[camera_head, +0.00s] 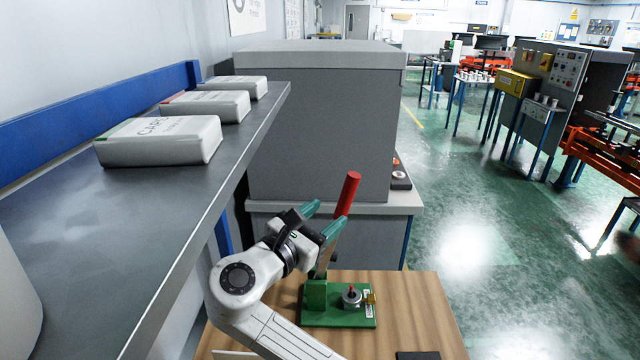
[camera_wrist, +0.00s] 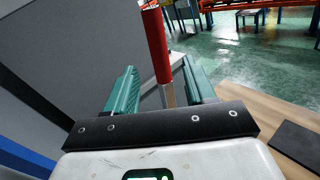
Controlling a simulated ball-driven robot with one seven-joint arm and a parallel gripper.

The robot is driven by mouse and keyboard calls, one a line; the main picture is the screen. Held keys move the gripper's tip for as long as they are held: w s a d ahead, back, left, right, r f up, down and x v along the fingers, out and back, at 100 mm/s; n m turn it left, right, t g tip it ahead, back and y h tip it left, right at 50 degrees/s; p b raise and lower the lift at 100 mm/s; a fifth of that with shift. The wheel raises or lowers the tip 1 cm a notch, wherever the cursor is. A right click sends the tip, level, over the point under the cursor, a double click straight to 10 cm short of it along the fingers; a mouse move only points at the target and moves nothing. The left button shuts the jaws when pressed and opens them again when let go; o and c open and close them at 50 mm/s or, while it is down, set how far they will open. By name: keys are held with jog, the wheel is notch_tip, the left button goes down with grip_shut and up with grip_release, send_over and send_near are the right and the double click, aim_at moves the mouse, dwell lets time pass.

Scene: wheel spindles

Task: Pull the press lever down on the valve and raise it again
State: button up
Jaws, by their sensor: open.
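The press lever, with a red grip (camera_head: 348,193), stands raised and leans slightly right above a green press frame (camera_head: 316,294). The valve (camera_head: 351,297) is a small silver round body with a red centre and a brass piece at its side, on a green base plate (camera_head: 340,319). My gripper (camera_head: 322,219) is open, its teal fingers at the lever's height beside the lower end of the red grip. In the wrist view the red grip (camera_wrist: 156,46) rises between the two open fingers (camera_wrist: 160,88). I cannot tell whether either finger touches it. My gripper partly hides the lever's lower shaft.
The wooden table (camera_head: 418,305) carries the press, with a dark flat object (camera_head: 418,355) at its front edge. A large grey cabinet (camera_head: 325,120) stands behind. A grey shelf (camera_head: 95,240) with several white packages (camera_head: 160,140) runs along the left. Open green floor (camera_head: 480,240) lies right.

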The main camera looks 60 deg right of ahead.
aim_at(352, 192)
jog(key=d, duration=0.3)
jog(key=d+p, duration=0.1)
jog(key=d, duration=0.6)
jog(key=shift+s+d+r+p, duration=0.1)
jog(key=shift+s+d+p, duration=0.2)
jog(key=shift+d+p, duration=0.1)
grip_shut()
